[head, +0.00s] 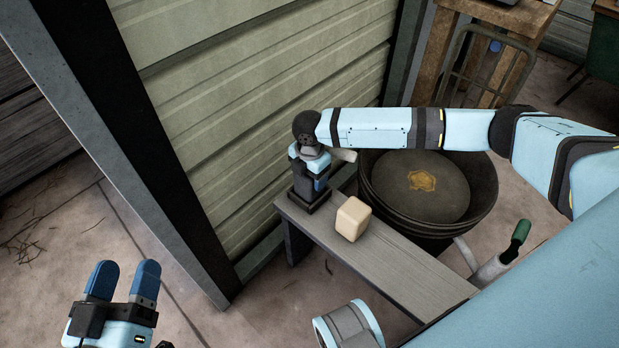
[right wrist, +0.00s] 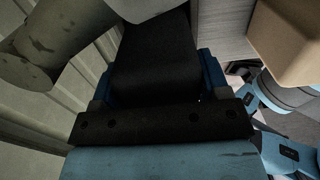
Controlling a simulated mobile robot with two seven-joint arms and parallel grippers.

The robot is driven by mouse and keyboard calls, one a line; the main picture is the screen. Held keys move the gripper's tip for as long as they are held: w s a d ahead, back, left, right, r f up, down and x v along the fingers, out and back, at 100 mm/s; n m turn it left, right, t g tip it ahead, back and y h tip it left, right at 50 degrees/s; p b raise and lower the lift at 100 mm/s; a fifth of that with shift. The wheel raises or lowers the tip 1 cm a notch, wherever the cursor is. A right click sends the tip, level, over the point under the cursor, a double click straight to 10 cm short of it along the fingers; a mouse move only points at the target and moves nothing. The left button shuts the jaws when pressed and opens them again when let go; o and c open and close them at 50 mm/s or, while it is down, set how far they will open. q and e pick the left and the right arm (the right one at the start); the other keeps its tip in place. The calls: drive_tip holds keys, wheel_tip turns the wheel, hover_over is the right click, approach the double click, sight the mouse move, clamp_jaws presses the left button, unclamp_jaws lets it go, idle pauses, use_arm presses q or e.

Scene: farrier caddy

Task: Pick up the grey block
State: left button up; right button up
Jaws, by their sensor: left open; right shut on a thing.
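My right gripper (head: 311,183) points down at the far left end of the grey bench (head: 415,267). In the right wrist view, its blue fingers stand on both sides of a dark grey, nearly black block (right wrist: 152,55), and it is shut on this block. In the head view the gripper largely hides the block; I cannot tell whether it touches the bench top. My left gripper (head: 122,272) is open and empty at the lower left, away from the bench.
A beige block (head: 352,218) stands on the bench just right of my right gripper; it also shows in the right wrist view (right wrist: 290,38). A pale grey rounded thing (head: 343,155) is close behind the gripper. A black bucket (head: 432,190) stands behind the bench, a ribbed wall (head: 250,100) at left.

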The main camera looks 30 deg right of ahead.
use_arm(q)
wheel_tip(320, 180, up, 5)
drive_tip(key=t+p, duration=0.2)
drive_tip(key=p, duration=0.2)
use_arm(e)
wheel_tip(320, 180, up, 10)
drive_tip(key=shift+r, duration=0.15)
use_arm(q)
wheel_tip(320, 180, down, 6)
drive_tip(key=a+g+y+p, duration=0.1)
drive_tip(key=a+g+y, duration=0.1)
drive_tip(key=shift+a+n+g+p, duration=0.15)
drive_tip(key=shift+n+g+p, duration=0.15)
drive_tip(key=shift+p, duration=0.1)
use_arm(e)
wheel_tip(320, 180, up, 8)
drive_tip(key=shift+f, duration=0.2)
